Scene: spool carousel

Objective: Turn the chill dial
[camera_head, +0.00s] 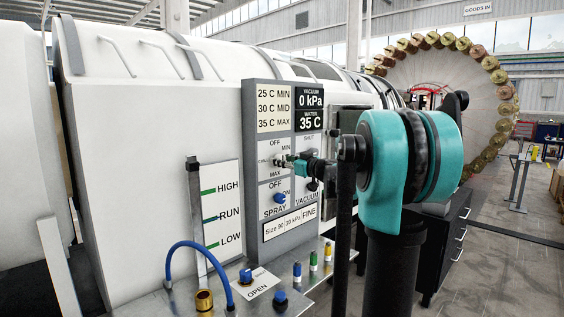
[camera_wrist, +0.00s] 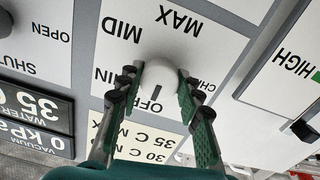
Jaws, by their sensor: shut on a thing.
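The chill dial is a round white knob (camera_wrist: 160,76) on the grey control panel (camera_head: 251,140). In the wrist view its label is partly covered; OFF, MIN, MID and MAX are printed around it, and a dark mark on the knob points toward OFF. My gripper (camera_wrist: 158,82) has one green-and-black finger on each side of the knob and is shut on it. In the head view my gripper (camera_head: 294,161) reaches the panel from the right and hides most of the dial.
The panel shows WATER 35 C (camera_head: 310,120) and VACUUM 0 kPa (camera_head: 311,97). A blue spray knob (camera_head: 280,197) sits just below the dial. A HIGH/RUN/LOW gauge (camera_head: 223,210) stands left. A blue hose (camera_head: 188,243) and coloured valves (camera_head: 313,260) are on the ledge below.

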